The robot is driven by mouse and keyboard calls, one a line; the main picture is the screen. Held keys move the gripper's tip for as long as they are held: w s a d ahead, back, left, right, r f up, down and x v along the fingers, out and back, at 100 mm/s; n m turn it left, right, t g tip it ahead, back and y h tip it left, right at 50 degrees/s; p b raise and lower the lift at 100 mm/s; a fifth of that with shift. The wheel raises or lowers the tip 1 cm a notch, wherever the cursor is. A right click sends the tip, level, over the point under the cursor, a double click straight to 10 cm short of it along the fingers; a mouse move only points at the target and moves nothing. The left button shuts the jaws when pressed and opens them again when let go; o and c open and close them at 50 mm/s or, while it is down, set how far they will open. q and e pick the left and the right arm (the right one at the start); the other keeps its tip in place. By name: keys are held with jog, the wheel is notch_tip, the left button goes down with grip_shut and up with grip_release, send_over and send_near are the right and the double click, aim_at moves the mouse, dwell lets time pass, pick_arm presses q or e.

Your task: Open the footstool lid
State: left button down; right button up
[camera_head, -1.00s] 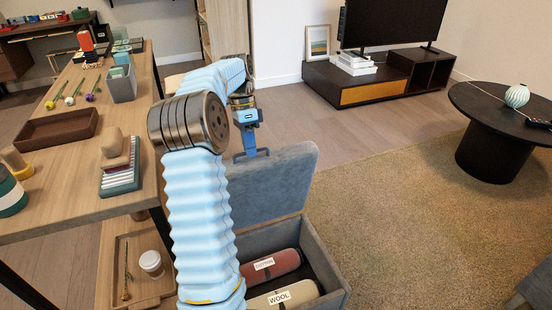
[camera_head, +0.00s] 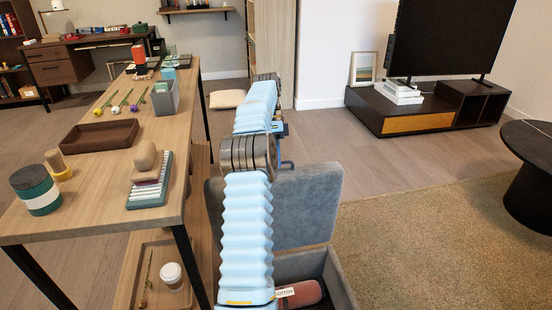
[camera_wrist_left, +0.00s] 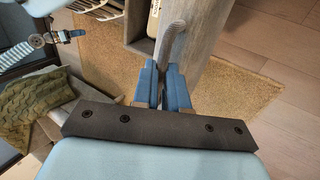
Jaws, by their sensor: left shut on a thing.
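The grey footstool (camera_head: 342,285) stands on the floor right of the wooden table. Its padded lid (camera_head: 312,203) is raised, standing roughly upright at the far side of the box. A red roll labelled COTTON (camera_head: 308,291) shows inside the box. My left gripper (camera_head: 281,128) is beyond the lid's top edge, partly hidden by my arm. In the left wrist view its blue fingers (camera_wrist_left: 163,85) are shut on the lid's grey loop handle (camera_wrist_left: 170,38). A small blue gripper shape, probably my right gripper (camera_wrist_left: 70,35), shows at the left there; its jaws are too small to read.
The wooden table (camera_head: 105,185) stands close on the left, with a brown tray (camera_head: 100,136) and a green jar (camera_head: 37,190) on it. A low TV stand (camera_head: 425,119) is at the back and a dark round table (camera_head: 530,185) at the right. The rug (camera_head: 430,240) between is clear.

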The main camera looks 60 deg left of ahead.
pick_arm(q)
jog(key=shift+s+a+f, duration=0.1)
jog(key=shift+s+f, duration=0.05)
jog(key=shift+f, duration=0.45)
jog(key=c, duration=1.6)
grip_release()
jog(key=o, duration=0.3)
jog(key=shift+a+f, duration=0.1)
jog(key=shift+a, duration=0.05)
jog(key=shift+o, duration=0.7)
jog(key=shift+r, duration=0.2)
jog(key=shift+w+r, duration=0.15)
jog(key=shift+w, duration=0.05)
jog(key=shift+d, duration=0.25)
